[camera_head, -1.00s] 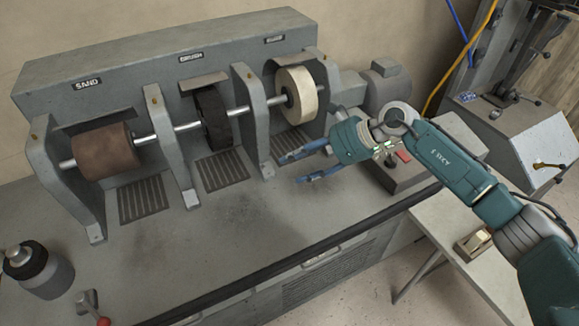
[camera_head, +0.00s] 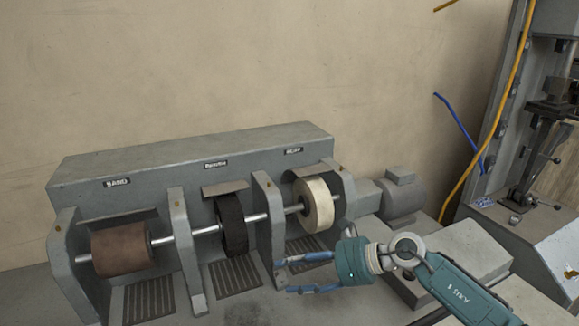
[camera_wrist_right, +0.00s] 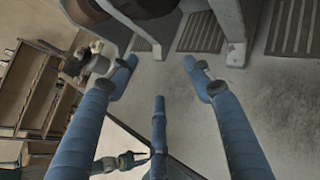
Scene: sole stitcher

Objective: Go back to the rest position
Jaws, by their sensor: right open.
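My right gripper (camera_head: 281,277) is teal with blue fingers. It is open and empty, in front of the machine's pale buff wheel in the head view. In the right wrist view its fingers (camera_wrist_right: 160,75) are spread apart above the grey bench top, with nothing between them. My left gripper is not in the head view.
A grey finishing machine (camera_head: 220,150) carries a brown sanding drum (camera_head: 120,250), a black brush wheel (camera_head: 232,225) and a pale wheel (camera_head: 318,205). A motor (camera_head: 400,198) stands at its right end. A yellow cable (camera_head: 497,110) hangs near another machine (camera_head: 545,240) at right.

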